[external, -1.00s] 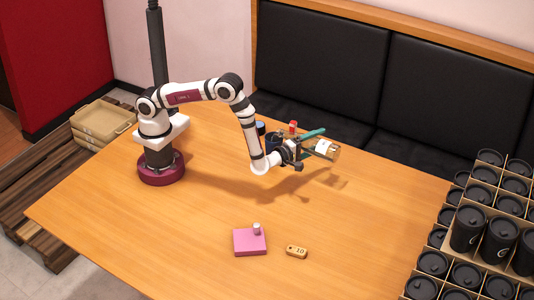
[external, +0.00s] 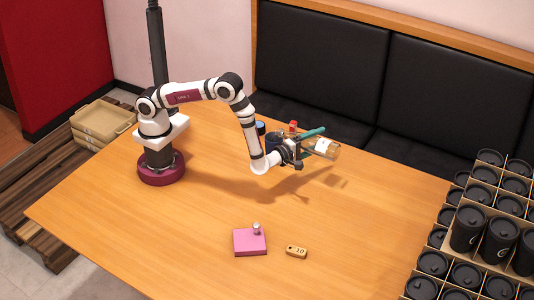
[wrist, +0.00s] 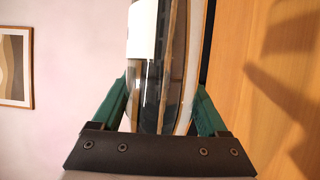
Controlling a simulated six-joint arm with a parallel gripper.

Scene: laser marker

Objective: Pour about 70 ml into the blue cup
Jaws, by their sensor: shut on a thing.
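My gripper (external: 308,143) is shut on a clear bottle (external: 328,149) with a white label and amber contents, held above the far side of the table. The bottle is strongly tilted, close to lying on its side. In the wrist view the bottle (wrist: 150,90) stands between my green fingers. A dark blue object (external: 273,141) shows partly behind my gripper; it may be the blue cup, but my arm hides much of it. I cannot see any liquid stream.
A blue-topped item (external: 260,127) and a red-topped item (external: 293,126) stand behind my gripper. A pink block (external: 247,243) with a small peg and a yellow tag (external: 296,252) marked 10 lie at the front. Black lidded cups (external: 468,228) fill a rack at right. The table's middle is clear.

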